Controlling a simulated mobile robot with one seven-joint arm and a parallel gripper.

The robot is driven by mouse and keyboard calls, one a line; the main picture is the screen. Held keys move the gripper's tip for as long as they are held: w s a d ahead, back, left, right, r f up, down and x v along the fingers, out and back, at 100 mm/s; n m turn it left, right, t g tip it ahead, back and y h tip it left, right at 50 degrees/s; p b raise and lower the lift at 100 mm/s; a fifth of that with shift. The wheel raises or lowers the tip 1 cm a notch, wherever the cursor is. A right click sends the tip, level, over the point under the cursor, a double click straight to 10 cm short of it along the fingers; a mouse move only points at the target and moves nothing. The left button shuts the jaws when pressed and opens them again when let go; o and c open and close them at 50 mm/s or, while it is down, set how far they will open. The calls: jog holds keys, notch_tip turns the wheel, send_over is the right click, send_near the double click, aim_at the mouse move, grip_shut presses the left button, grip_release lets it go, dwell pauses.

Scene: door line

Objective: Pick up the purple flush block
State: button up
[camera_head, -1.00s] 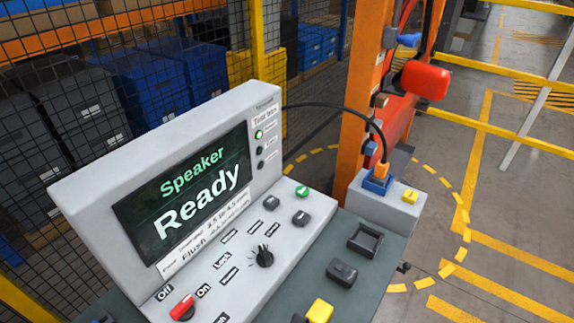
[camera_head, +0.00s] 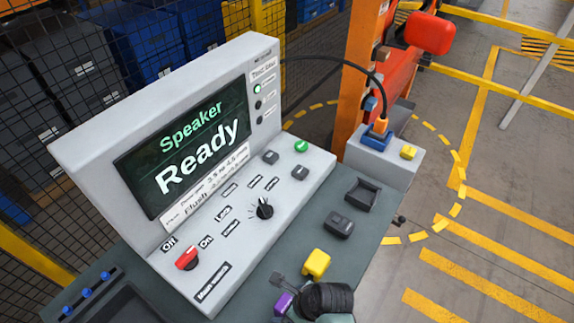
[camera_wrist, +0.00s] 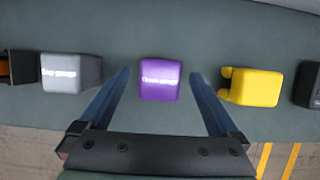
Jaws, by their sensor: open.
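The purple flush block (camera_wrist: 160,78) sits on the grey-green bench top in the wrist view, with a white label on it that is hard to read. My gripper (camera_wrist: 160,74) is open, with one blue finger on each side of the block and a visible gap to both. I cannot tell how far above the bench the fingers are. In the head view the purple block (camera_head: 284,303) shows near the bottom edge, partly hidden by a dark rounded part beside it.
A grey gauge block (camera_wrist: 70,73) stands left of the purple block, and a yellow block (camera_wrist: 254,87) stands right, close to the right finger. The console (camera_head: 205,150) reads "Speaker Ready". A black holder (camera_head: 362,195) and dark box (camera_head: 339,223) stand on the bench.

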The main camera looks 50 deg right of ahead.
jog(key=shift+w+f, duration=0.2)
jog(key=shift+f, duration=0.2)
grip_shut()
